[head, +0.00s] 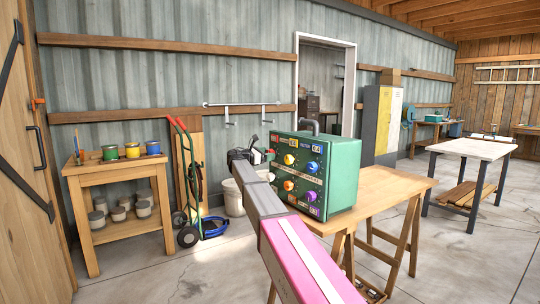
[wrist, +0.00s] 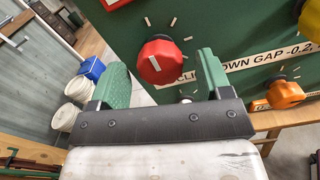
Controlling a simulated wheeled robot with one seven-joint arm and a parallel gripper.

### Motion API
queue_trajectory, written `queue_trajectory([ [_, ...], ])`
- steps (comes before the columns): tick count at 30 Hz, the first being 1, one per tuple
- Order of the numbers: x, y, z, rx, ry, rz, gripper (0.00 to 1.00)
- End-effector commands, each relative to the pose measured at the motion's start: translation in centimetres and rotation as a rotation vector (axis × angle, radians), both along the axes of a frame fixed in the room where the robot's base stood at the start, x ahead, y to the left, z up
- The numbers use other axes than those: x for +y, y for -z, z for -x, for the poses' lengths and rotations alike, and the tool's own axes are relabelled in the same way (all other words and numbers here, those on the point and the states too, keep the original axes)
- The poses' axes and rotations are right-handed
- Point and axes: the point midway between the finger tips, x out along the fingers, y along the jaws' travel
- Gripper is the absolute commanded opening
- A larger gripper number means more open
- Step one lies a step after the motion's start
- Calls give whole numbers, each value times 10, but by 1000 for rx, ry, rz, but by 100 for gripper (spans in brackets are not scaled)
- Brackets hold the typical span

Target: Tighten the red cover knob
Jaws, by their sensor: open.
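The red knob (wrist: 160,62) sits on the green panel (wrist: 225,25) in the wrist view, with a white pointer line on its face and white tick marks around it. My gripper (wrist: 162,78) is open, its two green fingers apart, one on each side of the knob in the picture. I cannot tell whether they touch it. In the head view my gripper (head: 244,156) is at the left side of the green control box (head: 345,178), and the red knob is mostly hidden by my gripper or arm.
The box stands on a wooden table (head: 400,187). Its panel also has a yellow knob (head: 289,160), a blue knob (head: 312,167), an orange knob (head: 288,185) and a purple knob (head: 312,196). A hand truck (head: 187,185) and buckets (wrist: 66,116) stand to the left.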

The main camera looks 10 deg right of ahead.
Motion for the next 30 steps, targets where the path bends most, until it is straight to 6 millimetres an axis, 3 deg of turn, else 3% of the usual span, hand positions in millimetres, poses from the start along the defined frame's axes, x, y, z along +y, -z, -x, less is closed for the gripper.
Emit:
queue_trajectory([
  [6, -17, 0, -8, 0, 0, -1, 72],
  [16, -20, 0, -9, -1, -1, -1, 72],
  [17, -20, 0, -9, -1, -1, -1, 65],
  [21, -20, 0, -9, -1, -1, -1, 22],
  [30, -19, 0, -9, -20, 0, -10, 22],
])
